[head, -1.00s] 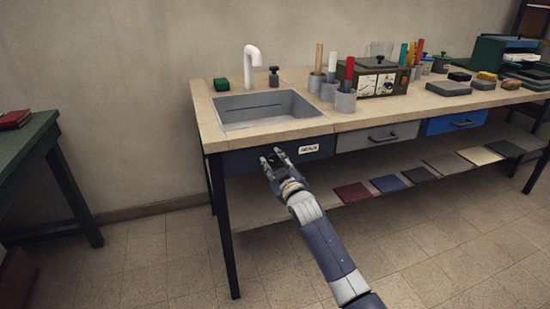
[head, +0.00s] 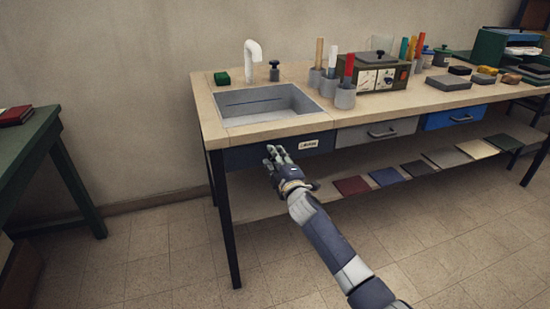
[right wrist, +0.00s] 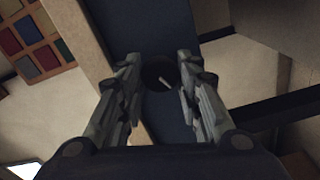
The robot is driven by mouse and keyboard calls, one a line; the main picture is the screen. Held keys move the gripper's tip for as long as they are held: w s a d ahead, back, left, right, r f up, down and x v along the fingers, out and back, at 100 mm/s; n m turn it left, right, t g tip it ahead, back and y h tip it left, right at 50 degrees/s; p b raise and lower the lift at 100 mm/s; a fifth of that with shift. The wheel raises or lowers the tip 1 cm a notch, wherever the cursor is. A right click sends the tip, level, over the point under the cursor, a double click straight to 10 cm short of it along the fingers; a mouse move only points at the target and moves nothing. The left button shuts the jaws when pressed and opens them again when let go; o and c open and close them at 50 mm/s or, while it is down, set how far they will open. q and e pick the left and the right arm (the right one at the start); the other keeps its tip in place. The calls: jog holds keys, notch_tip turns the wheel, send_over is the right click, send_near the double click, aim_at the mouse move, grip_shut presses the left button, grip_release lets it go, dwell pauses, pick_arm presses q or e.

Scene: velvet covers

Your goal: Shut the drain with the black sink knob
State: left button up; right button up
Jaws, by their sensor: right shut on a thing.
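The black sink knob (right wrist: 159,74) sits on the dark blue front panel (head: 262,157) under the sink. In the right wrist view it is a dark disc with a slanted white mark, between my two fingertips. My right gripper (head: 275,154) is shut on it; in the right wrist view the fingers (right wrist: 158,82) stand on either side of it. In the head view the gripper hides the knob. A small white label (head: 308,144) is on the panel to the right. The grey sink (head: 264,120) is above, its drain not clearly visible. My left gripper is out of view.
A white faucet (head: 253,63), a green sponge (head: 222,78) and a dark-topped dispenser (head: 274,71) stand behind the sink. Grey (head: 375,133) and blue (head: 455,118) drawers are to the right. A lower shelf (head: 260,194) lies below the panel.

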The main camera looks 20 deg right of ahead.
jog(key=shift+n, duration=0.5)
jog(key=o, duration=1.1)
jog(key=s, duration=1.2)
jog(key=shift+d, duration=0.2)
